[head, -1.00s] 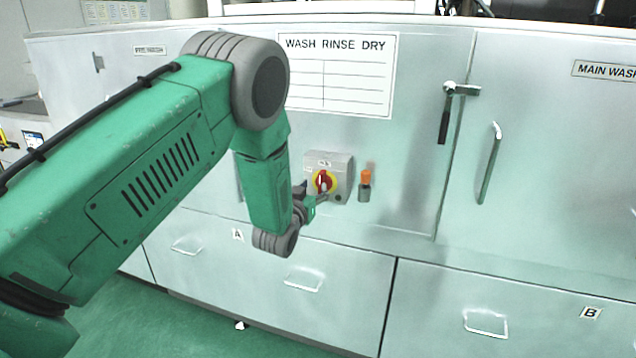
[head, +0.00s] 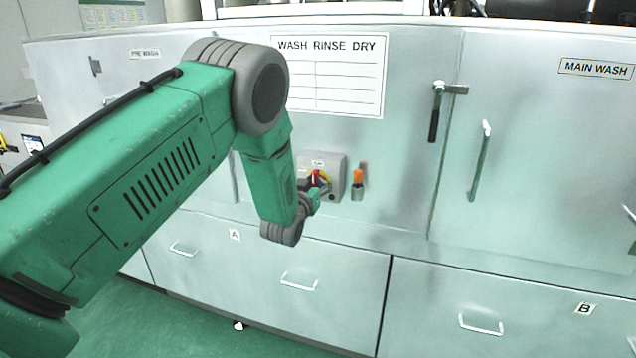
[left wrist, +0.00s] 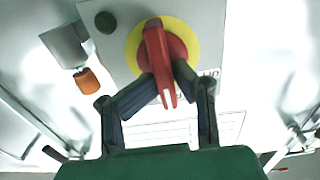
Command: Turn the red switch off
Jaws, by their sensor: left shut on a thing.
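The red switch (head: 316,176) is a rotary handle on a yellow disc, set on a grey box (head: 337,168) on the front of the washing machine. My left gripper (head: 309,188) is at the switch and partly hides it in the head view. In the left wrist view, the red switch (left wrist: 161,50) stands between the two dark fingers of my left gripper (left wrist: 167,80). The fingers are shut on its handle, which points nearly straight along the picture's height. My right gripper is not in view.
An orange-tipped part (head: 357,178) sticks out just right of the switch box. A black-handled latch (head: 434,120) and a door handle (head: 480,160) are farther right. Drawer handles (head: 299,282) project below. The green floor (head: 160,320) is clear at lower left.

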